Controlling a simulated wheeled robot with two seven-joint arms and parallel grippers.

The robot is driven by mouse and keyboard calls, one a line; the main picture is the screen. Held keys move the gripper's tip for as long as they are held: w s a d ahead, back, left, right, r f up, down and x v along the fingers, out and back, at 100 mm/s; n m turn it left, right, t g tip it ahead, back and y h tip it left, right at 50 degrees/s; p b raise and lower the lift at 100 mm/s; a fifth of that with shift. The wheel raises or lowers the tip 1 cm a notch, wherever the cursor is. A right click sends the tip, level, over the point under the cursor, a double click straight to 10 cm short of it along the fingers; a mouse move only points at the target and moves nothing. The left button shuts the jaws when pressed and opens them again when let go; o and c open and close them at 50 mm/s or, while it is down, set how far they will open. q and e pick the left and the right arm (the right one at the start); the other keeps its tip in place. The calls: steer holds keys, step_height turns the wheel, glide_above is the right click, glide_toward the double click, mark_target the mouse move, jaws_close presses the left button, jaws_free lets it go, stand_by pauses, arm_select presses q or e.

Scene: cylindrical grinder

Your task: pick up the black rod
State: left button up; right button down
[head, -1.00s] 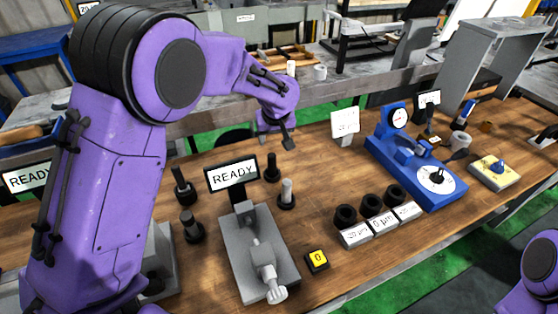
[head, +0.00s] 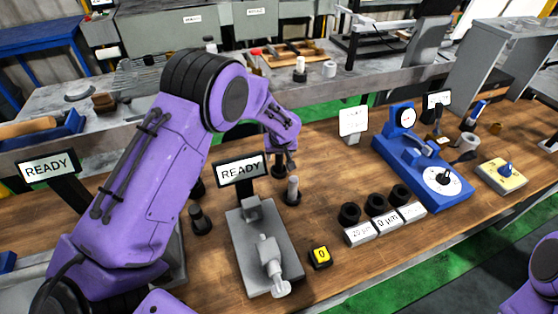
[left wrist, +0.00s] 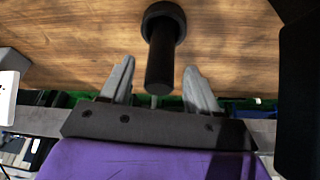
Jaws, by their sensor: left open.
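A black rod (left wrist: 160,60) with a wider round base stands on the wooden bench. In the left wrist view its free end reaches between the two grey fingers of my left gripper (left wrist: 158,82), with a gap on each side. In the head view my left gripper (head: 285,160) is over this rod (head: 279,171) and partly hides it, behind the READY display. My left gripper is open and holds nothing. My right gripper is out of view.
A grey rod (head: 293,190) stands close by on the right. A blue gauge stand (head: 425,170) is farther right.

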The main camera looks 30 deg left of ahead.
arm_select(q)
jaws_close()
steer(key=shift+w+r, duration=0.1)
